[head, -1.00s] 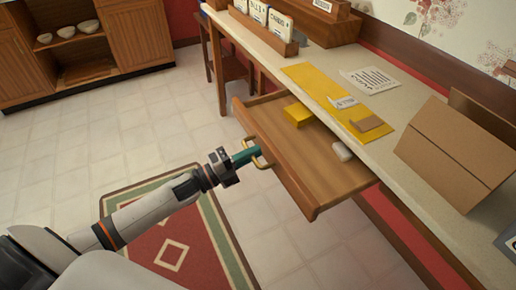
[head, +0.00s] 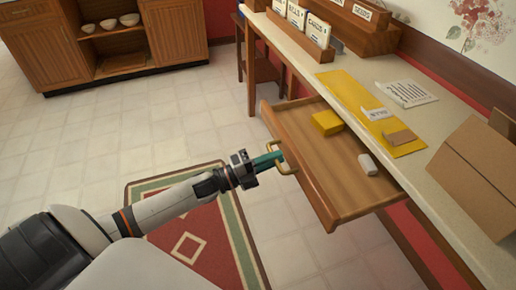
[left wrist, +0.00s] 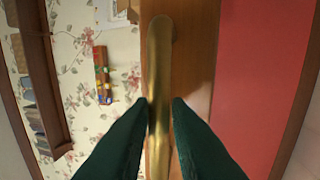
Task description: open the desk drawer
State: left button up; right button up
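The desk drawer (head: 325,183) is brown wood and stands pulled out from under the desk, its inside visible from above. Its brass handle (head: 287,170) is on the drawer's front face. My left gripper (head: 279,158), with green fingers, is at this handle. In the left wrist view the brass handle (left wrist: 159,70) runs between the two green fingertips (left wrist: 160,103), which close against its sides. A yellow box (head: 327,123) and a small white block (head: 367,163) lie in the drawer. My right gripper is not in view.
The desk top (head: 436,185) carries a yellow mat (head: 350,95), papers, a card holder (head: 300,35) and an open cardboard box (head: 480,165). A cabinet (head: 60,55) with bowls stands at the back left. A rug (head: 200,240) lies on the otherwise clear floor.

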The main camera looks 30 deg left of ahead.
pick_arm(q)
jog(key=v, duration=1.1)
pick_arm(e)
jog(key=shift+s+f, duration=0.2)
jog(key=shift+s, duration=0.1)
pick_arm(q)
jog(key=shift+s+a+f, duration=0.1)
jog(key=shift+s+a, duration=0.05)
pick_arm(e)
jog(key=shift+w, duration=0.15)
